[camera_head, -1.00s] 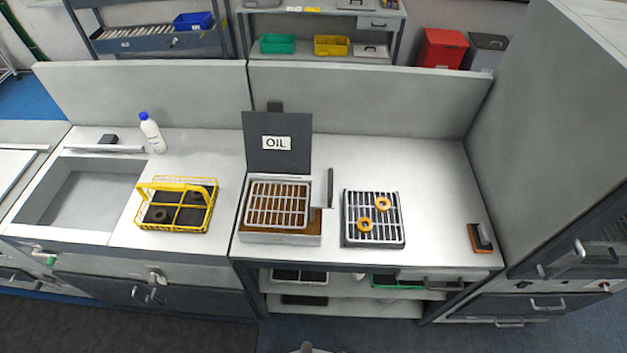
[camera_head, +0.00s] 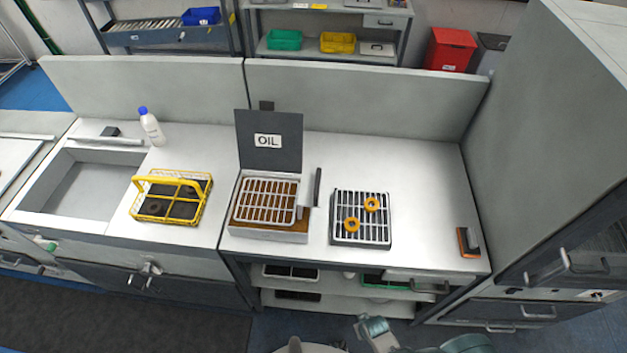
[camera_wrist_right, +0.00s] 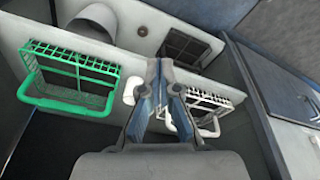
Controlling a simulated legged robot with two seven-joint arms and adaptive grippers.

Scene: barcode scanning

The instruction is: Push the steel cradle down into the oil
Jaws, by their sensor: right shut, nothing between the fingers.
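The steel cradle (camera_head: 265,201), a pale wire grid, sits at the top of the oil bath (camera_head: 268,232). Brown oil shows between its bars, and a dark upright handle (camera_head: 318,186) stands at its right side. The bath's dark lid (camera_head: 268,155), labelled OIL, stands open behind. My right gripper (camera_head: 372,326) is low at the bottom of the head view, in front of the counter and well below the cradle. In the right wrist view its fingers (camera_wrist_right: 160,65) are shut and empty. My left gripper is not in view.
A draining rack (camera_head: 360,229) with two orange rings stands right of the bath. A yellow basket (camera_head: 172,197) stands to the left. A block with an orange base (camera_head: 468,243) lies near the right edge. Green (camera_wrist_right: 70,75) and white baskets (camera_wrist_right: 205,108) show in the wrist view.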

